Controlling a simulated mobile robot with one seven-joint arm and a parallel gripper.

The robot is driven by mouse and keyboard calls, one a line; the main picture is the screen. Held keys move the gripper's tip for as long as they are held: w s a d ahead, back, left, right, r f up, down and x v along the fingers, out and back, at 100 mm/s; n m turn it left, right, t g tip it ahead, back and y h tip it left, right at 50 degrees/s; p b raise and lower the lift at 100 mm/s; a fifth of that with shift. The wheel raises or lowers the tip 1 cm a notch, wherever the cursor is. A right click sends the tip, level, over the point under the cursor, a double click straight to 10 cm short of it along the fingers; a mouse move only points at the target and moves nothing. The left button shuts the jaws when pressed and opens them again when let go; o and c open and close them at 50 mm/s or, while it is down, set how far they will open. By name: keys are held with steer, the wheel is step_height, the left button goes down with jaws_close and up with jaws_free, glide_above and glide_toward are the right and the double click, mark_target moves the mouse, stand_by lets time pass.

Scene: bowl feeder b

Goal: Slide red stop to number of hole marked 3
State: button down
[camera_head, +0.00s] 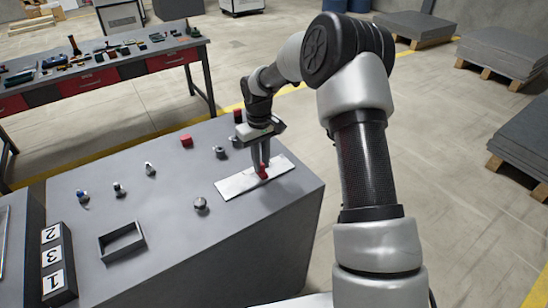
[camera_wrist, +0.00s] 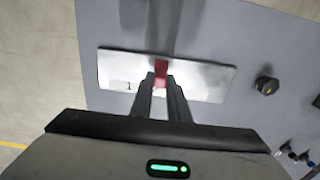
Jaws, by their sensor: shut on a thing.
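The red stop (camera_head: 262,171) sits on a light metal plate (camera_head: 235,184) near the right end of the grey console. My gripper (camera_head: 261,164) points down and is shut on the red stop. In the wrist view the red stop (camera_wrist: 161,70) shows between the fingertips of my gripper (camera_wrist: 161,78), around the middle of the plate (camera_wrist: 210,75). A mark that looks like a 1 (camera_wrist: 129,86) is on the plate to the left of the stop. No other number on the plate is readable; the fingers hide part of it.
A dark round knob (camera_head: 200,203) stands left of the plate, and it also shows in the wrist view (camera_wrist: 266,85). A red button (camera_head: 187,140), several small switches and an open dark frame (camera_head: 122,242) are on the console. A number block (camera_head: 55,262) reads 2, 3, 1.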

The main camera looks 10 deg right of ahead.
mark_target(250, 181)
steer(key=a, duration=0.1)
steer(key=s+a, duration=0.1)
steer(key=a, duration=0.2)
steer(key=shift+s+a, duration=0.1)
steer(key=shift+s, duration=0.2)
steer(key=c, duration=1.7)
jaws_free()
steer(key=shift+r, duration=0.1)
steer(key=shift+r, duration=8.65)
